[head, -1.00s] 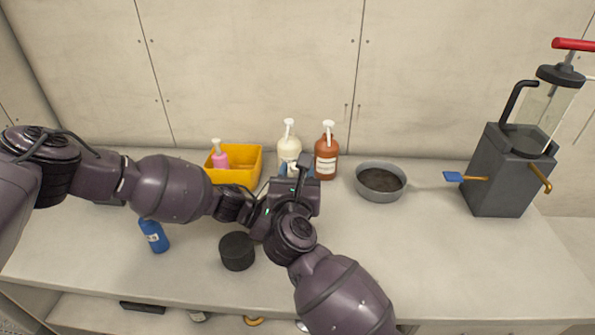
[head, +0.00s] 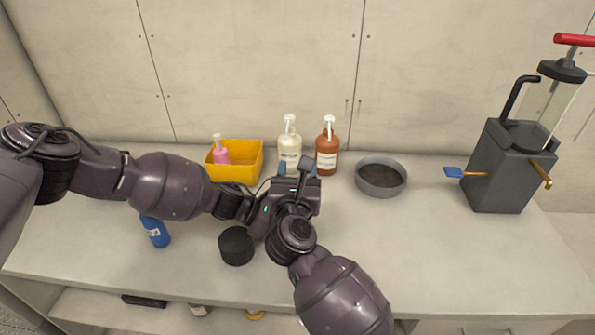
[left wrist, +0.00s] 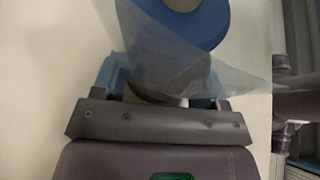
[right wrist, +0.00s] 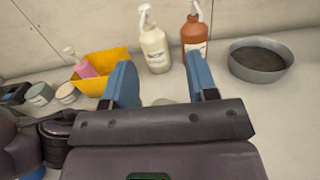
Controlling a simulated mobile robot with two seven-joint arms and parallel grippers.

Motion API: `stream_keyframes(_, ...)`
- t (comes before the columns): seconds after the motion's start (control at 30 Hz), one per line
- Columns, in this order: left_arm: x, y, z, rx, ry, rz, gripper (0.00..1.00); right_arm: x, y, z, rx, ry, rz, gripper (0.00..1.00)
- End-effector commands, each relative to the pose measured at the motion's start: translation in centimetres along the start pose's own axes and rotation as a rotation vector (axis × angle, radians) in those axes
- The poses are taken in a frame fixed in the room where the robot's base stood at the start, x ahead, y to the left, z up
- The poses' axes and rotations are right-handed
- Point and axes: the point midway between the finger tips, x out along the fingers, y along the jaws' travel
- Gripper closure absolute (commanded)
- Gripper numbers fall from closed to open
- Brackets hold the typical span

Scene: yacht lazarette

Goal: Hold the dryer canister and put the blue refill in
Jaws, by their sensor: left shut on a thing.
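My left gripper is shut on a clear, see-through canister (left wrist: 155,45), between its blue fingers in the left wrist view. A blue round part with a beige centre (left wrist: 205,20) shows at the canister's far end. I cannot tell whether it is inside or behind. In the head view the arms hide this grip. My right gripper (right wrist: 165,85) has its blue fingers spread apart, with nothing held between them. In the head view it is above the counter (head: 450,260), in front of the bottles. A blue labelled cylinder (head: 156,232) stands at the left, partly covered by my left arm.
A black round piece (head: 236,246) lies just below my left wrist. A grey pump unit (head: 505,175) stands right. The front right counter is clear.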

Motion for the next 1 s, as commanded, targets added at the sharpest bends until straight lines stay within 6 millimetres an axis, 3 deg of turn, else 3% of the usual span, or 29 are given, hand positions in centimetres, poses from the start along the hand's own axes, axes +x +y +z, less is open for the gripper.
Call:
stream_keyframes(0.03,0.6,0.0,1.9,0.04,-0.027,-0.018,0.52,-0.4,-0.4,-4.0,-0.037,0.073,-0.006,0.28)
stream_keyframes(0.17,0.6,0.0,1.9,0.041,-0.027,-0.02,0.52,-0.4,-0.4,-4.1,-0.037,0.074,-0.006,0.28)
stream_keyframes(0.37,0.7,-0.1,1.9,0.04,-0.027,-0.021,0.52,-1.0,-0.3,-3.9,-0.034,0.07,-0.005,0.27)
stream_keyframes(0.8,0.4,0.3,1.6,0.023,-0.023,-0.007,0.52,-6.4,-0.2,-1.6,-0.012,0.028,0.0,0.27)
stream_keyframes(1.0,0.3,0.2,1.5,0.025,-0.02,-0.007,0.52,-7.9,-0.2,-0.4,-0.002,0.008,0.0,0.27)
